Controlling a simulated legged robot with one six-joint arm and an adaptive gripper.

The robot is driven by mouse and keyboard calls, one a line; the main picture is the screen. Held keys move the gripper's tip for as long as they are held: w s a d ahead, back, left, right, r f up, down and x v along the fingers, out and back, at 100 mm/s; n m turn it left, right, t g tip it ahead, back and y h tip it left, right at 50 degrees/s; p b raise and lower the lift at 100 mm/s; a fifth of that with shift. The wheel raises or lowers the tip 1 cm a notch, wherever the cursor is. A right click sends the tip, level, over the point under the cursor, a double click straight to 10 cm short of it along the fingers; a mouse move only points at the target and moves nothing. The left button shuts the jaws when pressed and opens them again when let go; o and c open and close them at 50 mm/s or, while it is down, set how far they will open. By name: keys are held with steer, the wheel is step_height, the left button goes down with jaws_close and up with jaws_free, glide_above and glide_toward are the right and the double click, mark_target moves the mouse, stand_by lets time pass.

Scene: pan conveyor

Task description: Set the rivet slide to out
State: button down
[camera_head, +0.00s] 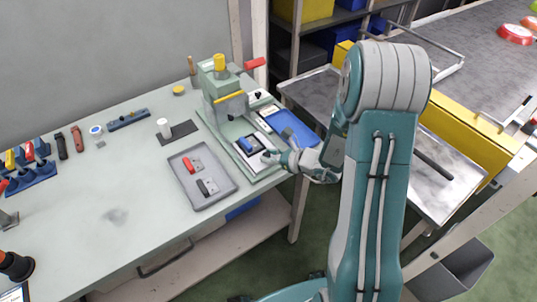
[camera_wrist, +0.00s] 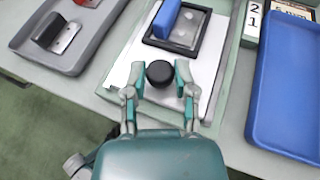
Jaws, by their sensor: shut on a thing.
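The rivet slide (camera_wrist: 205,68) is a pale plate at the base of the green press (camera_head: 222,92). It carries a dark-framed nest (camera_wrist: 205,38) with a blue-handled metal part (camera_wrist: 168,18) in it. A round black knob (camera_wrist: 159,74) stands at the slide's near end. My gripper (camera_wrist: 160,80) has its two fingers on either side of this knob and is shut on it. In the head view my gripper (camera_head: 270,157) is low at the front of the press base, and it hides the knob there.
A grey tray (camera_head: 212,201) with a red-handled and a black-handled part lies left of the slide. A blue tray (camera_head: 306,137) lies close on the right. A white cylinder on a dark mat (camera_head: 180,135) stands behind the grey tray. The bench's left middle is mostly clear.

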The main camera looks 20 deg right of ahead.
steer(key=shift+s, duration=0.1)
steer(key=shift+c, duration=2.1)
jaws_free()
steer(key=shift+s, duration=0.1)
steer(key=shift+d, duration=0.1)
steer(key=shift+d+r, duration=0.1)
steer(key=v, duration=1.1)
steer(key=shift+s+d, duration=0.3)
steer(key=shift+s, duration=0.05)
